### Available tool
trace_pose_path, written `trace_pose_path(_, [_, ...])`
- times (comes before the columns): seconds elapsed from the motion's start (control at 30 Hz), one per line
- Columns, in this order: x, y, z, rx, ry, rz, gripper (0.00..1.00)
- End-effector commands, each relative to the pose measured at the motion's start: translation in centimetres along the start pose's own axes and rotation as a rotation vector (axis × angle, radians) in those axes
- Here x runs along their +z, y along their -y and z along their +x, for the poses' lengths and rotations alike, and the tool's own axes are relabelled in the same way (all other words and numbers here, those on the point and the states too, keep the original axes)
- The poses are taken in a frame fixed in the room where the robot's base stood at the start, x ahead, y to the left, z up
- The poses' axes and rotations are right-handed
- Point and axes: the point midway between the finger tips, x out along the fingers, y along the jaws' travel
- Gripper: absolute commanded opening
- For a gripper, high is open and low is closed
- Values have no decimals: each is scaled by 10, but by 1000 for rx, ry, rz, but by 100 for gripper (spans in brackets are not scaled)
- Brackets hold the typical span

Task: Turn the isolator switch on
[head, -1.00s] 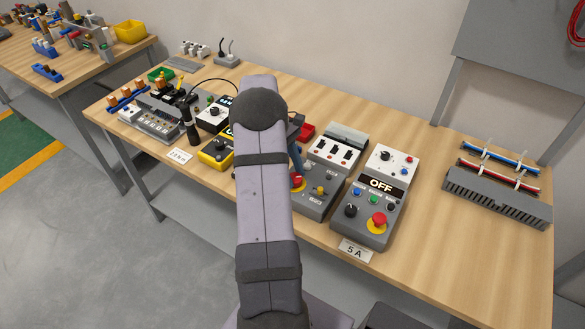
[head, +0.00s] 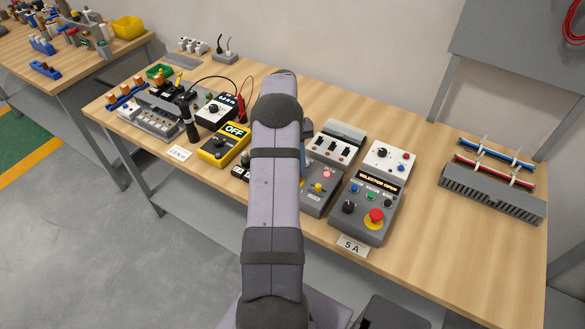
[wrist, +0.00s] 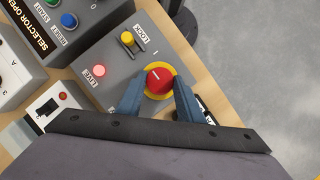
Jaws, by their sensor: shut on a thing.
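The isolator switch is a red round knob (wrist: 160,80) with a white line on it, on a yellow disc. It sits on a grey box (wrist: 112,52) with a yellow LOCK part (wrist: 128,39) and a LIVE lamp (wrist: 99,71), which glows pink. In the wrist view the two blue fingers of my gripper (wrist: 157,84) are shut on the knob, one on each side. In the head view the box (head: 316,202) and its lit lamp (head: 326,174) show, while my arm hides the knob and most of my gripper.
To the right stands a control box (head: 366,206) with a red button and a display reading SELECTOR OPEN. Left of my arm is a yellow meter (head: 223,147) reading OFF. A switch box (head: 335,145) stands behind.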

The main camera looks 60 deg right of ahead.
Motion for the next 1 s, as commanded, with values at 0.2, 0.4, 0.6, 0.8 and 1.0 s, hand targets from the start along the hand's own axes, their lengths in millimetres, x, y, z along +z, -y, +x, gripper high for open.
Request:
trace_pose_path(0.2, [0, -1, -1, -5, -3, 17, 11])
trace_pose_path(0.4, [0, -1, -1, -5, -3, 17, 11])
trace_pose_path(0.6, [0, 0, -1, -5, -2, 16, 52])
trace_pose_path(0.8, [0, 0, 0, -5, -1, 14, 52])
trace_pose_path(1.0, [-2, 0, -5, -4, -4, 14, 52])
